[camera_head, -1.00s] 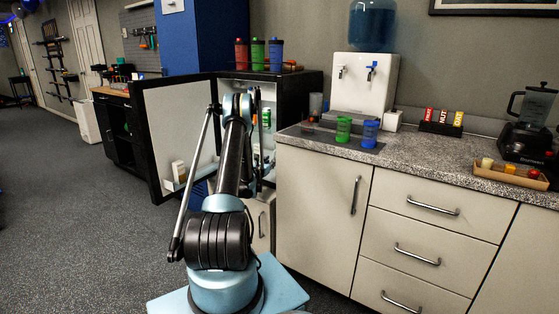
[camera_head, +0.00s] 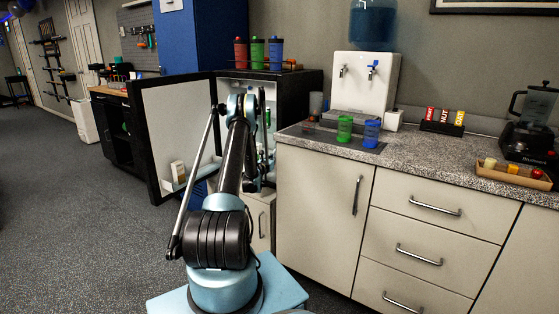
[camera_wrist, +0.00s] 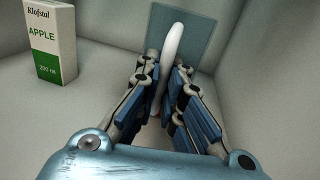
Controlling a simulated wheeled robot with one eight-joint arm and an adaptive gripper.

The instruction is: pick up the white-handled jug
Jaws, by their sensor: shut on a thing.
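The white handle of the jug (camera_wrist: 172,45) shows in the wrist view as a curved upright loop between my fingers. My gripper (camera_wrist: 165,82) is shut on this handle, with blue-padded fingers on both sides. In the head view my arm reaches into the open black fridge (camera_head: 308,100). My gripper and the jug are hidden there behind the arm.
An apple juice carton (camera_wrist: 51,45) stands left of my gripper in the wrist view, near pale walls. In the head view the open fridge door (camera_head: 165,110) stands left of my arm, and the counter (camera_head: 420,160) is to the right. Open floor lies at left.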

